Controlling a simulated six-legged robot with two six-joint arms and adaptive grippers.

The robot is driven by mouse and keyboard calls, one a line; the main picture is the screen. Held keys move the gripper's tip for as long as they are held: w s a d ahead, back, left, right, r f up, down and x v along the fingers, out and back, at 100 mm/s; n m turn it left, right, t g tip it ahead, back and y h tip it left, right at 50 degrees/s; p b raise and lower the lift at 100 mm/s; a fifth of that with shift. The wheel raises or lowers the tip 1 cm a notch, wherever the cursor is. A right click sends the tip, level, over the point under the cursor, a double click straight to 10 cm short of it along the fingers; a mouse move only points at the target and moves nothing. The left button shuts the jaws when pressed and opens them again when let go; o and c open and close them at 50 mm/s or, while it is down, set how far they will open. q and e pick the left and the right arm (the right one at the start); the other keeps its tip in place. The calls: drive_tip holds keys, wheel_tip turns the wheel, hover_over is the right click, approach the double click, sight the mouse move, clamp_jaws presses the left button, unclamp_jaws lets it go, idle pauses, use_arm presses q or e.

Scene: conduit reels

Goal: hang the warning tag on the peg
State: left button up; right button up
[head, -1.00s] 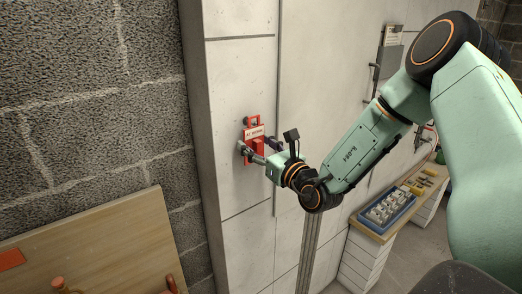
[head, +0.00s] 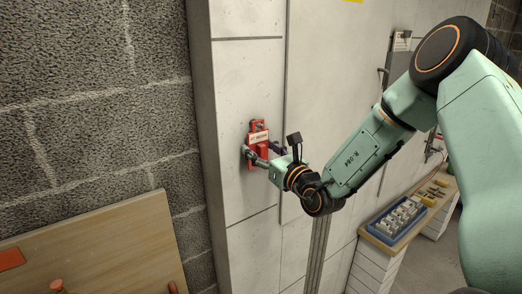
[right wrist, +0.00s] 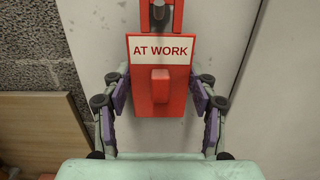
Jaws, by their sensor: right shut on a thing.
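The red warning tag (head: 259,138) has a white "AT WORK" label and stands upright against the pale wall panel. It also shows in the right wrist view (right wrist: 144,95), with a raised red block in its middle. My right gripper (head: 265,153) is shut on the tag, with purple finger pads at its left and right sides in the right wrist view (right wrist: 160,90). A grey peg (right wrist: 158,12) shows at the opening in the tag's upper part. I cannot tell whether the peg passes through the opening. My left gripper is not in view.
A rough block wall (head: 90,110) is at the left, with a wooden board (head: 110,245) in front of it. A bench at the right holds a blue tray (head: 372,231) of pale parts. Grey conduits (head: 318,245) run down the panel below my right arm.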

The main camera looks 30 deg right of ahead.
drive_tip(key=shift+a, duration=0.2)
drive_tip(key=o, duration=1.5)
drive_tip(key=shift+d, duration=0.15)
drive_tip(key=shift+o, duration=0.3)
drive_tip(key=shift+s+d+f, duration=0.1)
drive_tip(key=shift+s, duration=1.3)
drive_tip(key=shift+s+d+f, duration=0.1)
drive_tip(key=shift+s, duration=1.25)
drive_tip(key=shift+s+f, duration=0.15)
drive_tip(key=shift+s, duration=0.7)
